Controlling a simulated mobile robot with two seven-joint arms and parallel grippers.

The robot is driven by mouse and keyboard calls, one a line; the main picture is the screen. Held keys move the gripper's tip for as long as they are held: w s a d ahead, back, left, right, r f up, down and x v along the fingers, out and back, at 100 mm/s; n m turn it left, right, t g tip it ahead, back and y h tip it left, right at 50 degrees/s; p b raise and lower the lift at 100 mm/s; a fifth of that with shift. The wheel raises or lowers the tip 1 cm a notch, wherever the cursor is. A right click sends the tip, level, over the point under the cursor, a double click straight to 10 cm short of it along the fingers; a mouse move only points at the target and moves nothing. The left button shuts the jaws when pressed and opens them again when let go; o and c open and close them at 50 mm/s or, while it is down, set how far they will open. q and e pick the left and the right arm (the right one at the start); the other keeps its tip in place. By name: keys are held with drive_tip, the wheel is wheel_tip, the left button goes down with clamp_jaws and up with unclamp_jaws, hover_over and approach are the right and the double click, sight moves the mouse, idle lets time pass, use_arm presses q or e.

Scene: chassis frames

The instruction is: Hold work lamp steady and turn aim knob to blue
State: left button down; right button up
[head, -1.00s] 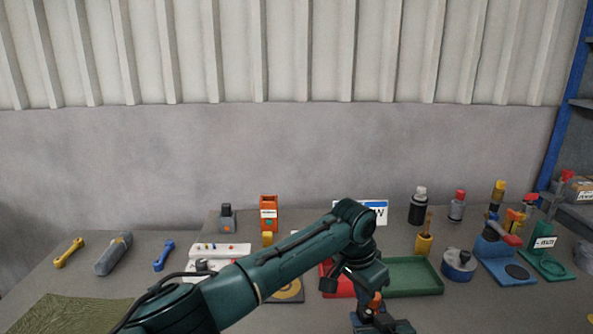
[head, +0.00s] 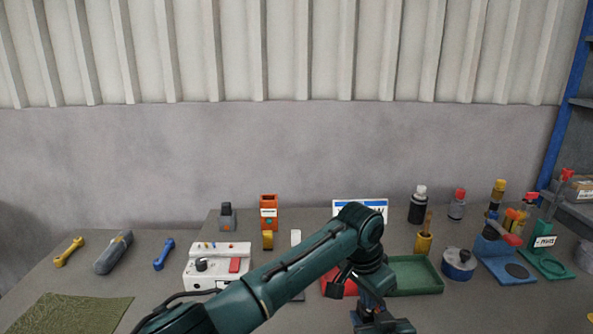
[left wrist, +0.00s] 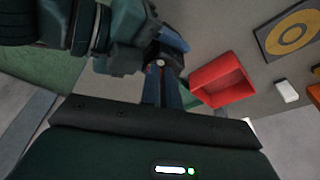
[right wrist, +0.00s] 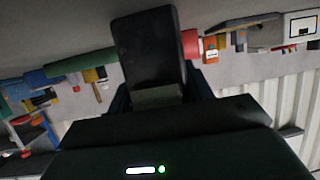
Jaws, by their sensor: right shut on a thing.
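In the head view my left arm comes in from the left and bends down at the centre to a dark blue gripper (head: 380,324) at the lower edge. In the left wrist view my left gripper's blue fingers (left wrist: 164,88) reach towards a small dark part with a pale round spot (left wrist: 160,62); whether they touch or grip it is unclear. In the right wrist view a dark block (right wrist: 148,45) stands between the fingers of my right gripper (right wrist: 160,92), which is shut on it. It may be part of the work lamp. I cannot make out the aim knob or any blue mark.
A red tray (left wrist: 222,80) lies close beside the left gripper. A green tray (head: 415,275) is right of the arm. A white box with a red switch (head: 218,283) stands at the left. Bottles and stands fill the right side. The green mat (head: 75,312) lies front left.

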use_arm(q)
drive_tip(key=shift+s+d+r, duration=0.1)
drive_tip(key=shift+s+d, duration=0.15)
drive_tip(key=shift+d, duration=0.05)
use_arm(e)
drive_tip(key=shift+s+a+f, duration=0.15)
drive_tip(key=shift+s+f, duration=0.15)
drive_tip(key=shift+f, duration=0.45)
use_arm(q)
drive_tip(key=shift+s+a, duration=0.15)
wheel_tip(320, 180, up, 6)
hover_over(365, 314)
drive_tip(key=shift+s, duration=0.25)
use_arm(e)
drive_tip(key=o, duration=1)
drive_tip(key=shift+w, duration=0.2)
drive_tip(key=shift+o, duration=1.3)
drive_tip(key=shift+r, duration=0.2)
use_arm(q)
drive_tip(key=shift+w, duration=0.15)
